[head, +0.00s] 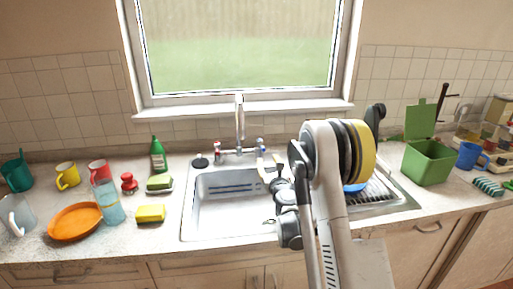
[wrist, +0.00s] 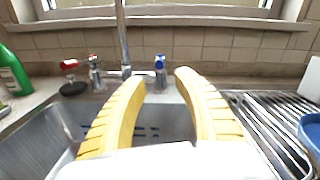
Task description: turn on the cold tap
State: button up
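The cold tap (wrist: 160,66) has a blue handle and stands on the back rim of the sink, right of the tall chrome spout (wrist: 122,40). It also shows in the head view (head: 261,145). The hot tap (wrist: 95,70) has a red handle, left of the spout. My gripper (wrist: 159,78) is open, its two yellow fingers spread, with nothing between them. In the wrist view the blue tap appears between the fingertips, beyond them. In the head view my gripper (head: 268,165) is over the sink in front of the cold tap, partly hidden by my arm.
The steel sink (head: 205,215) lies below my gripper. A drying rack (wrist: 265,110) with a blue dish is on the right. A green bottle (head: 158,155), sponge (head: 151,213) and orange plate (head: 75,222) are on the left counter. The window wall is behind the taps.

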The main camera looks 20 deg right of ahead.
aim_at(263, 146)
jog(key=b+x, duration=0.2)
jog(key=x, duration=0.8)
jog(key=shift+a, duration=0.1)
jog(key=shift+s, duration=0.1)
grip_shut()
